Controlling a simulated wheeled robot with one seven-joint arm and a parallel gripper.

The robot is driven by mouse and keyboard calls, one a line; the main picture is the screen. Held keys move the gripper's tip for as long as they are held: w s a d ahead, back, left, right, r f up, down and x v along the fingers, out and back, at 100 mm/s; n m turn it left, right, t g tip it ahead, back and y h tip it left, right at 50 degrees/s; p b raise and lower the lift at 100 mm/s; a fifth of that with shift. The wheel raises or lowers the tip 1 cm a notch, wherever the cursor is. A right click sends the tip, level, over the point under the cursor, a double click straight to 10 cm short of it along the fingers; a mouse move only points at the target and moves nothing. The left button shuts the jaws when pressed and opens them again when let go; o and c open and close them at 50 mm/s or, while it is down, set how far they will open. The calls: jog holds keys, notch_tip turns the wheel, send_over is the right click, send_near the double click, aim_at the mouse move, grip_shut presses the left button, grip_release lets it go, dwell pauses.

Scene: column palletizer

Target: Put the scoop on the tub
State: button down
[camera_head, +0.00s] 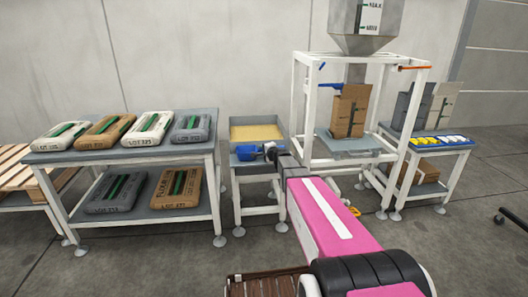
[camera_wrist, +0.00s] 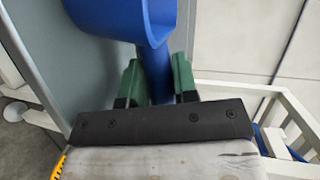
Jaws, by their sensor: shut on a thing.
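The blue scoop (camera_head: 247,153) is at the front of the grey tub (camera_head: 240,144), over the small white-framed stand. The tub is filled with tan material. My gripper (camera_head: 268,151) is shut on the scoop's handle. In the wrist view the scoop (camera_wrist: 118,18) shows its rounded bowl at the top, and its handle runs down between the green fingers of my gripper (camera_wrist: 154,78). A grey surface lies beside it at the left. I cannot tell whether the scoop touches the stand's top.
A table (camera_head: 150,157) with several sacks on two shelves stands at the left. A white frame (camera_head: 300,95) under a hopper holds a cardboard bag (camera_head: 349,110) close to the right. A side table (camera_head: 440,150) with blue and yellow items stands farther right.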

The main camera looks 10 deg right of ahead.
jog(key=shift+f, duration=0.3)
jog(key=c, duration=0.9)
grip_release()
jog(key=shift+r, duration=0.1)
